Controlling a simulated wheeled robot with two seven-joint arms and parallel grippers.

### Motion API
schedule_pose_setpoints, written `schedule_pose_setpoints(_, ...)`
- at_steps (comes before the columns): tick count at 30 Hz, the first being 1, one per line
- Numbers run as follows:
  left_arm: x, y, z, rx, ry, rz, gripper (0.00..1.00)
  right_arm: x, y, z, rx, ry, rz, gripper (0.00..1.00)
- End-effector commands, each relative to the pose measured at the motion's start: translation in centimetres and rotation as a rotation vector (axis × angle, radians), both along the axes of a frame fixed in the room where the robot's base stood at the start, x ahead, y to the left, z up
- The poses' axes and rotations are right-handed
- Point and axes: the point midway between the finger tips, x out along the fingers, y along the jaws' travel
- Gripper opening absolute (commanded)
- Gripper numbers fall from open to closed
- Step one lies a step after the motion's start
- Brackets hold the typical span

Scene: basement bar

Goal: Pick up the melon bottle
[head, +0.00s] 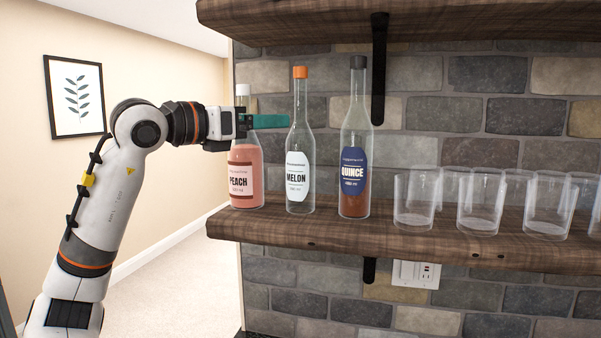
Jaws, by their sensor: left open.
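The melon bottle (300,186) is clear glass with an orange cap and a white MELON label. It stands upright on the lower wooden shelf, between the peach bottle (245,176) on its left and the quince bottle (354,177) on its right. My left gripper (286,121) is open, with its green fingers pointing right at the height of the melon bottle's neck. The fingertips reach the left edge of that neck in the picture; I cannot tell if they touch it. My gripper hides part of the peach bottle's neck. My right gripper is not in view.
Several clear glasses (414,201) stand right of the quince bottle on the lower shelf (400,245). A thick upper shelf (420,20) and a black bracket (379,70) are above and behind. Open room lies left of the shelf.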

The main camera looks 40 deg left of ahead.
Motion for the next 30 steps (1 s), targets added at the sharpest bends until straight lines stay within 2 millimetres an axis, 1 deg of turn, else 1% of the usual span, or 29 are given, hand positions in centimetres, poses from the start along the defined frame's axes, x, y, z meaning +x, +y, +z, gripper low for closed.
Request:
schedule_pose_setpoints(3, 0.0, 0.0, -1.9, 0.000, 0.000, 0.000, 0.79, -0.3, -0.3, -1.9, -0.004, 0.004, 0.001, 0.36)
schedule_pose_setpoints(5, 0.0, 0.0, -2.5, 0.000, 0.000, 0.000, 0.79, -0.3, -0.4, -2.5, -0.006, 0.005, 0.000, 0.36)
schedule_pose_setpoints(6, 0.0, 0.0, -3.4, 0.000, 0.000, 0.000, 0.79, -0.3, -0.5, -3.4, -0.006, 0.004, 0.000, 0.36)
schedule_pose_setpoints(8, 0.0, 0.0, -4.1, 0.000, 0.000, 0.000, 0.79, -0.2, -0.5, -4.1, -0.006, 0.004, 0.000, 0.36)
schedule_pose_setpoints(9, 0.0, 0.0, -4.9, 0.000, 0.000, 0.000, 0.79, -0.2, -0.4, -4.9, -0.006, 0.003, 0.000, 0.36)
schedule_pose_setpoints(11, 0.0, 0.0, -5.6, 0.000, 0.000, 0.000, 0.79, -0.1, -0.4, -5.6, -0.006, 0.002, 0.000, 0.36)
schedule_pose_setpoints(12, 0.0, 0.0, -6.3, 0.000, 0.000, 0.000, 0.79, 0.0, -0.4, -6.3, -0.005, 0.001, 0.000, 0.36)
schedule_pose_setpoints(16, 0.0, 0.0, -7.5, 0.000, 0.000, 0.000, 0.79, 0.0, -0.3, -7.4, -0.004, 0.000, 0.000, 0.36)
schedule_pose_setpoints(18, 0.3, 0.0, -7.4, -0.001, 0.001, -0.001, 0.79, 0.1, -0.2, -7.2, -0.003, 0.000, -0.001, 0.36)
schedule_pose_setpoints(20, 1.0, 0.0, -7.2, -0.002, 0.002, -0.001, 0.79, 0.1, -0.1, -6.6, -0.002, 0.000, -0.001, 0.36)
schedule_pose_setpoints(24, 3.4, -0.3, -6.8, -0.003, 0.003, -0.003, 0.79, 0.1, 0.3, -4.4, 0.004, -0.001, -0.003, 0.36)
schedule_pose_setpoints(27, 5.1, -0.4, -6.8, -0.003, 0.002, -0.002, 0.79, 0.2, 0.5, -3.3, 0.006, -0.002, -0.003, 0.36)
schedule_pose_setpoints(30, 6.3, -0.5, -7.0, -0.002, 0.000, -0.001, 0.79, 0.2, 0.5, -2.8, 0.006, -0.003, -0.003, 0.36)
